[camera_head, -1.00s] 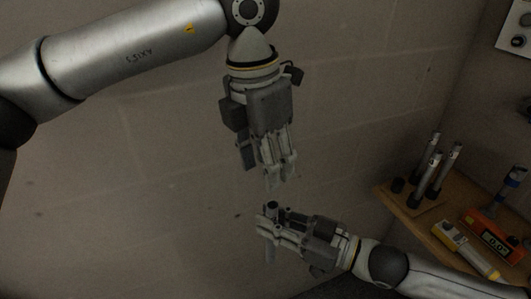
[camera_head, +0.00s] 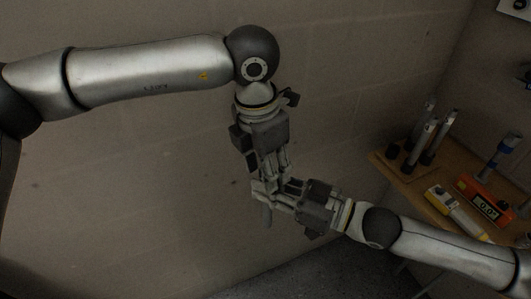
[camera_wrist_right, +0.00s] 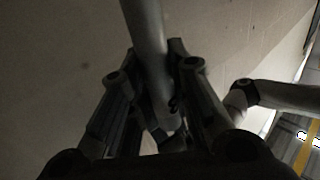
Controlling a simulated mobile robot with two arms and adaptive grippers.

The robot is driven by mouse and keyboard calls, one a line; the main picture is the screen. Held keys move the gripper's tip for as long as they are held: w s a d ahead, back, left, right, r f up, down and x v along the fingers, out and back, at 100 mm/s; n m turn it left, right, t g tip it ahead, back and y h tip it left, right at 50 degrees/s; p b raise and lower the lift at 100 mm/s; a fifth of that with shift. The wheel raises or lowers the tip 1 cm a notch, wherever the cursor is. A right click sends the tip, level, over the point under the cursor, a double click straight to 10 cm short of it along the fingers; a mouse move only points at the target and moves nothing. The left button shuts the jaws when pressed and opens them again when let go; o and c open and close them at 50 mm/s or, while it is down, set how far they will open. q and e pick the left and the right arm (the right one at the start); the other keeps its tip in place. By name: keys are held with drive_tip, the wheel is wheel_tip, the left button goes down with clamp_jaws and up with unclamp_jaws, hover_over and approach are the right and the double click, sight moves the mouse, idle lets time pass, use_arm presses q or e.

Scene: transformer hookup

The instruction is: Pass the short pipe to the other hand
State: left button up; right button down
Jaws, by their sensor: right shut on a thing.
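The short pipe (camera_head: 267,215) is a slim grey tube. Its lower end shows below my right gripper (camera_head: 263,192) in the head view. In the right wrist view the pipe (camera_wrist_right: 145,40) runs between the two fingers of the right gripper (camera_wrist_right: 148,85), which is shut on it. My left gripper (camera_head: 270,174) points down from above. Its fingertips reach the right gripper in the picture and hide the pipe's upper end. Whether the left fingers touch the pipe, or are open or shut, I cannot tell.
A wooden shelf (camera_head: 411,182) at the right holds several upright grey pipes (camera_head: 424,140), an orange meter (camera_head: 485,203) with a display, and a yellow and white device (camera_head: 455,212). A plain block wall (camera_head: 120,190) lies behind both grippers.

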use_arm(q)
drive_tip(key=shift+f, duration=0.1)
clamp_jaws()
use_arm(e)
drive_tip(key=c, duration=1.3)
unclamp_jaws()
drive_tip(key=shift+o, duration=0.2)
